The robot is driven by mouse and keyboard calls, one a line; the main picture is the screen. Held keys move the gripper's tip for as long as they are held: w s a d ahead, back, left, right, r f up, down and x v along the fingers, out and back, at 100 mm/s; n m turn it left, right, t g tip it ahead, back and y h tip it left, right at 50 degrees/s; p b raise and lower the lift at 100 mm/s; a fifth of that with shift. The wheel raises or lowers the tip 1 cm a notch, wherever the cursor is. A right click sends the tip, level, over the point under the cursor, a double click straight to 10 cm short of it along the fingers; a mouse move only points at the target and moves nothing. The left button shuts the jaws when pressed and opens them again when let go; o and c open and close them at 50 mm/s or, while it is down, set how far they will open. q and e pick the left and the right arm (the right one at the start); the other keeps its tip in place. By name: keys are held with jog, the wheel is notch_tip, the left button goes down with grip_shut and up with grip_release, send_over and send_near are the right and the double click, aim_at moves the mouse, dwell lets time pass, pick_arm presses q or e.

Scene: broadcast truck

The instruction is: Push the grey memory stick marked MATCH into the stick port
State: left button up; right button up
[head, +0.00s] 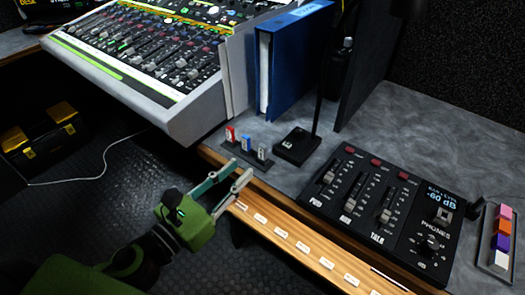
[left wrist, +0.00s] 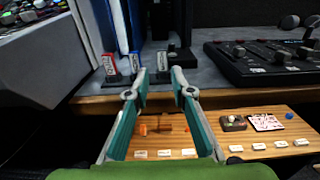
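The grey memory stick (head: 261,152) stands upright at the right end of a small dark rack (head: 243,154), beside a blue stick (head: 247,143) and a red stick (head: 230,134). Its marking is too small to read. My left gripper (head: 242,175) is open and empty, just in front of the rack and over the desk's front edge. In the left wrist view the grey stick (left wrist: 162,61) shows beyond and between the two fingertips, apart from them. I cannot pick out the stick port for certain. My right gripper is not in view.
A black microphone base (head: 297,146) stands right of the rack, with a fader panel (head: 375,210) farther right. A blue binder (head: 296,60) and the mixing console (head: 150,60) stand behind. A wooden ledge (head: 290,243) with white labels runs below the desk edge.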

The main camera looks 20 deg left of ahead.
aim_at(261, 152)
pick_arm(q)
jog(key=shift+p+x, duration=0.35)
jog(key=shift+x, duration=4.15)
jog(key=shift+d, duration=0.2)
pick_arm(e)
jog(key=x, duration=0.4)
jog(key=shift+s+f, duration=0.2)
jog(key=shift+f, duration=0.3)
pick_arm(q)
jog(key=shift+r, duration=0.1)
jog(key=c, duration=0.6)
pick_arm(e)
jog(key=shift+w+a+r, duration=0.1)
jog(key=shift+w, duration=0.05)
